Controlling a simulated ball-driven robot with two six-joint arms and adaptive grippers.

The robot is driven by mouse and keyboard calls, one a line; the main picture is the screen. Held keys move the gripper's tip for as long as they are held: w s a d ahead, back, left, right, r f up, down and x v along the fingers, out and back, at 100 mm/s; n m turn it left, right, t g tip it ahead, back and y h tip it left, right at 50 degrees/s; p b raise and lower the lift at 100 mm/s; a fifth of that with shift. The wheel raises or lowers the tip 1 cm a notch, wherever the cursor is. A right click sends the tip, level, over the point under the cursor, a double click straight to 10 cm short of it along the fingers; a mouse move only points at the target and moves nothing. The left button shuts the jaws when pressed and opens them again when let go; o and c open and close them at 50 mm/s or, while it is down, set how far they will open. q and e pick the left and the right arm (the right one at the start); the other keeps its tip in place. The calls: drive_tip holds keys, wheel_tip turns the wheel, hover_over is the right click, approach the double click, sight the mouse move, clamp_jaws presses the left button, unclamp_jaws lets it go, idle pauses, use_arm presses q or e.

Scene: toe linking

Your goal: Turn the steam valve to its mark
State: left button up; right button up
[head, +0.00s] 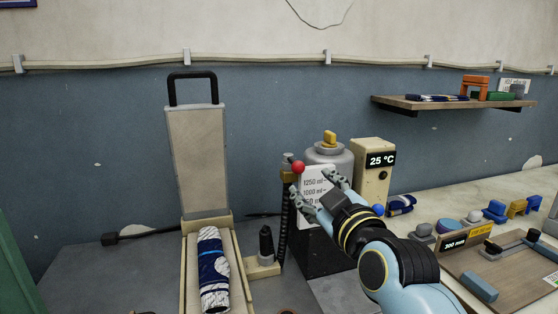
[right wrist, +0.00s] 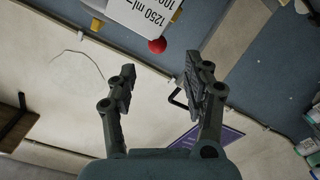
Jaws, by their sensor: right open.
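A grey tank (head: 340,156) stands at the centre with a yellow knob (head: 330,138) on its top, perhaps the steam valve; no valve mark can be made out. A red ball (head: 298,167) is at the tank's upper left, by a white volume card (head: 316,188). My right gripper (head: 315,187) is open and empty in front of the card. In the right wrist view, the red ball (right wrist: 157,45) and card (right wrist: 140,14) show beyond the open fingers (right wrist: 160,68). A blue ball (head: 378,210) is partly hidden behind my right arm. My left gripper is out of view.
A beige box reading 25 °C (head: 374,172) stands right of the tank. At the left, a rolled blue-and-white textile (head: 213,268) lies in a beige tray (head: 189,262) below an upright handled panel (head: 197,160). Small blocks and a board (head: 520,262) crowd the right bench.

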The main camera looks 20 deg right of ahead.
sight(300, 170)
drive_tip(key=w+p, duration=0.1)
drive_tip(key=w, duration=1)
drive_tip(key=shift+a+r+p, duration=0.1)
drive_tip(key=shift+p, duration=0.2)
drive_tip(key=shift+s, duration=0.1)
clamp_jaws()
